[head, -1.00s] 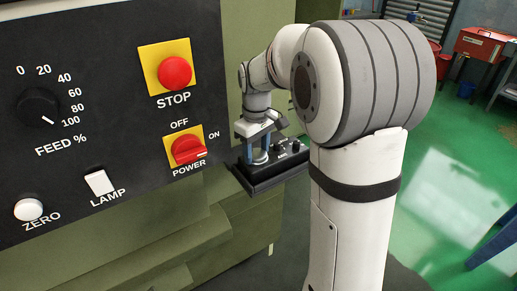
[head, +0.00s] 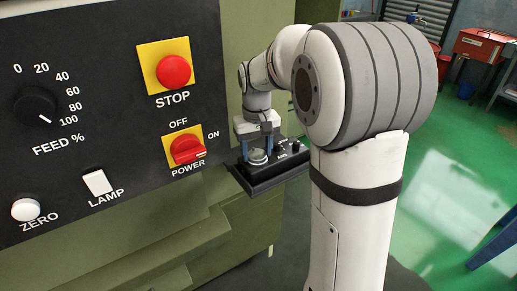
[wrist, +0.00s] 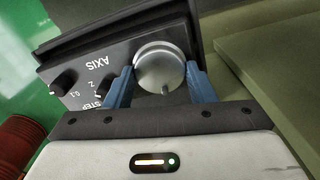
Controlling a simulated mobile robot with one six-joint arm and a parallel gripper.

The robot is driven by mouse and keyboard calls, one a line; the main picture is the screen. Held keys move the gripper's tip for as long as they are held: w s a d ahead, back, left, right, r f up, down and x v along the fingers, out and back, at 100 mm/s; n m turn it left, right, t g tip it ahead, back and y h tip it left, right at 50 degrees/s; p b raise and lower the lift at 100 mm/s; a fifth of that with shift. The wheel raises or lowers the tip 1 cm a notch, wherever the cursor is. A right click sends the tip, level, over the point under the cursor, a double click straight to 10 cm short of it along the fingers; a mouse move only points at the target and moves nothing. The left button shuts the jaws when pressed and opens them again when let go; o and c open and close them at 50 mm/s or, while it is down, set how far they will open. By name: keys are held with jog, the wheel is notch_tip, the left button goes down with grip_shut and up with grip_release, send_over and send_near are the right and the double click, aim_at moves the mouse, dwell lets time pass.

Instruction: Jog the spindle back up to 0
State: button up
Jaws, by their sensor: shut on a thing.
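A black jog pendant (head: 268,180) juts out from the right side of the machine in the head view. In the wrist view its face (wrist: 85,62) shows the words AXIS and STEP beside small black knobs (wrist: 62,86). A round silver handwheel (wrist: 160,68) with a small mark near its edge sits on the pendant. My gripper (head: 258,153) is over the handwheel, and its blue fingers (wrist: 156,84) are shut on either side of it. No spindle or position readout shows in these views.
The machine panel (head: 110,120) on the left carries a feed knob, a red STOP button (head: 174,72), a red POWER switch turned to ON, a LAMP switch and a ZERO button. Green floor (head: 440,200) lies open to the right. A red toolbox (head: 482,44) stands far back.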

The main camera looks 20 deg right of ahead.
aim_at(257, 154)
jog(key=o, duration=1)
notch_tip(257, 154, up, 8)
jog(key=shift+f+b, duration=0.1)
jog(key=shift+b, duration=0.25)
jog(key=shift+s, duration=0.1)
jog(key=s+f+t, duration=0.1)
jog(key=s+f, duration=0.1)
jog(key=s, duration=0.5)
jog(key=s+f+t, duration=0.1)
jog(key=s+f, duration=0.1)
jog(key=s, duration=0.5)
jog(key=s+f+m+t, duration=0.1)
jog(key=s+f, duration=0.2)
jog(key=s, duration=0.5)
jog(key=shift+r, duration=0.1)
